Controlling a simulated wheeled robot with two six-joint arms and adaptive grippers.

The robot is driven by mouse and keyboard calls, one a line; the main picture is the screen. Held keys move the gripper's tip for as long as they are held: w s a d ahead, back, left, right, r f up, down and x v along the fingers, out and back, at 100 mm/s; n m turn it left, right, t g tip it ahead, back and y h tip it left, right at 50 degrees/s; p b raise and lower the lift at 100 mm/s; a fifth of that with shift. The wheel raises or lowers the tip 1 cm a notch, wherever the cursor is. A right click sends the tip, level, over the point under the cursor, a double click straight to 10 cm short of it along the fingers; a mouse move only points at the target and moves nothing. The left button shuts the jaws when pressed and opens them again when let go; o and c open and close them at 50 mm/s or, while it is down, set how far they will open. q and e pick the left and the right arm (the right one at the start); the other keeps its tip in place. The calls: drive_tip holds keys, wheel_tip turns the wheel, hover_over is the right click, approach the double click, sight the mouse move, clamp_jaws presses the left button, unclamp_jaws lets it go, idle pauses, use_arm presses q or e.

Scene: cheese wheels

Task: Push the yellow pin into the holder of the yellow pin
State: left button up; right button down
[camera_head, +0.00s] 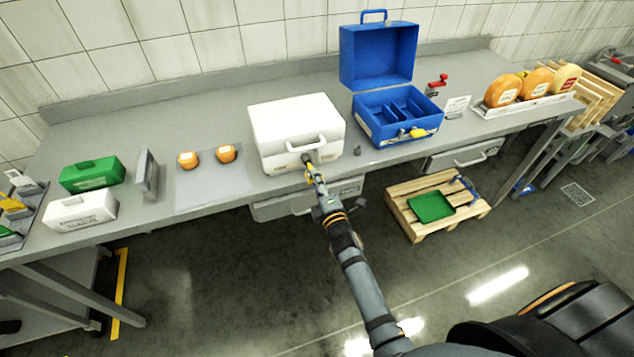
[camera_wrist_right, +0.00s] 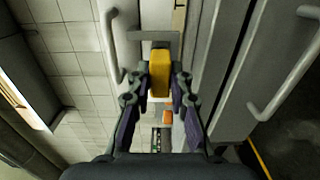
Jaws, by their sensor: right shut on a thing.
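My right gripper (camera_head: 312,174) reaches the front of the closed white case (camera_head: 285,125), just below its handle. In the right wrist view, its two fingers (camera_wrist_right: 160,85) are shut on the yellow pin (camera_wrist_right: 159,72). A grey bracket (camera_wrist_right: 147,37) shows just beyond the pin in the wrist view. It may be the holder, but I cannot tell, nor whether the pin touches it. Another yellow piece (camera_head: 418,132) sits on the front of the open blue case (camera_head: 397,109). My left gripper is not in view.
The grey table (camera_head: 235,190) has a light mat with two orange cheeses (camera_head: 226,153) left of the white case. A small dark piece (camera_head: 357,151) lies to its right. Green (camera_head: 92,174) and white boxes (camera_head: 80,211) stand at the left. A wooden pallet (camera_head: 398,205) is on the floor.

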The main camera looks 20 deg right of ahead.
drive_tip(key=shift+w+b, duration=0.35)
drive_tip(key=shift+w, duration=1.25)
drive_tip(key=c, duration=1.1)
unclamp_jaws()
drive_tip(key=shift+c, duration=0.2)
drive_tip(key=shift+s, duration=0.1)
drive_tip(key=s, duration=1.1)
drive_tip(key=shift+s+d, duration=0.15)
drive_tip(key=shift+s, duration=0.25)
